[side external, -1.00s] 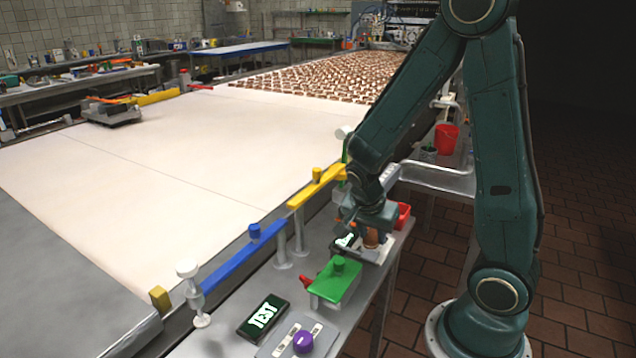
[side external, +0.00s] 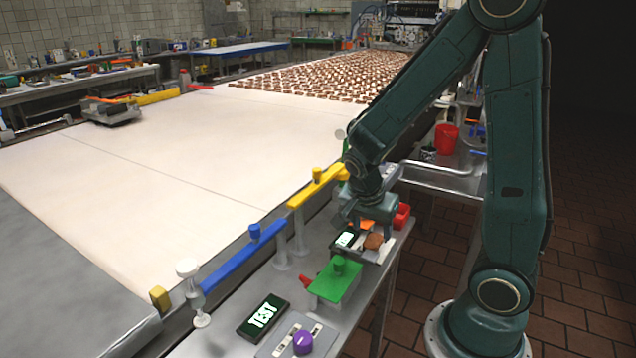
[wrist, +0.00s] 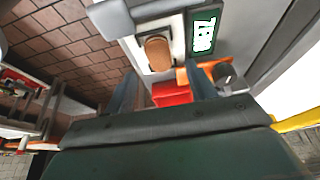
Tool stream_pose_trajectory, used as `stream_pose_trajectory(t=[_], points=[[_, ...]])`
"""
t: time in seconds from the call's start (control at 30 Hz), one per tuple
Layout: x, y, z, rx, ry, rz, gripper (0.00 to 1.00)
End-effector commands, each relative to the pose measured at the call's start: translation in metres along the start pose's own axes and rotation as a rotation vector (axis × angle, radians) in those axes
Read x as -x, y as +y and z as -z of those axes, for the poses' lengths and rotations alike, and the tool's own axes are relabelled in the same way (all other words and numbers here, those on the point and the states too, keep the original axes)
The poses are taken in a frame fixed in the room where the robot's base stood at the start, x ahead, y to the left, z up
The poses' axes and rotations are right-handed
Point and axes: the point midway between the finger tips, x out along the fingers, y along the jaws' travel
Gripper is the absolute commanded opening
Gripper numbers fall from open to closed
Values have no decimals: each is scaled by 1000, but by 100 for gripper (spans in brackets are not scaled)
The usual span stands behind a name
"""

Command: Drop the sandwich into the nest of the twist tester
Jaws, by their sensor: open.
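The brown round sandwich (side external: 374,241) rests on a pale pad of a small metal device (side external: 385,252) with a small lit display (side external: 345,240). The wrist view shows the sandwich (wrist: 158,52) lying in the pad's dark-edged recess, beside the display (wrist: 204,32). I cannot tell for sure whether this device is the twist tester. My gripper (side external: 372,224) is just behind and above the sandwich. In the wrist view my gripper (wrist: 163,82) has its fingers spread, with nothing between them; the sandwich lies beyond the fingertips.
A red bin (side external: 402,215) stands behind the device. A green block-shaped fixture (side external: 335,281) with a red handle, a TEST screen (side external: 263,315) and a purple knob (side external: 303,343) are nearer. Blue (side external: 238,261) and yellow (side external: 318,186) bars line the wide pale belt (side external: 190,165).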

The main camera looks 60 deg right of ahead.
Motion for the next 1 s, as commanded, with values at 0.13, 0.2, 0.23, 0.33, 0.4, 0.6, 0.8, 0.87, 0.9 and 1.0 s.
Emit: stream_pose_trajectory(t=[0.13, 0.2, 0.23, 0.33, 0.4, 0.6, 0.8, 0.87, 0.9, 1.0], points=[[20, -1, 0, 0, 2, 5, 56], [29, -1, 0, 1, 0, 6, 56], [33, -1, 0, 1, 0, 6, 56], [48, -2, 0, 2, 2, 6, 56], [58, -1, 0, 1, 0, 6, 56], [86, -1, 0, 1, -1, 5, 56], [104, -1, 0, 0, 1, 2, 56], [107, 0, 0, 1, 1, 1, 56], [108, 0, 0, 1, 0, 0, 56], [110, 0, 0, 1, 0, -1, 56]])
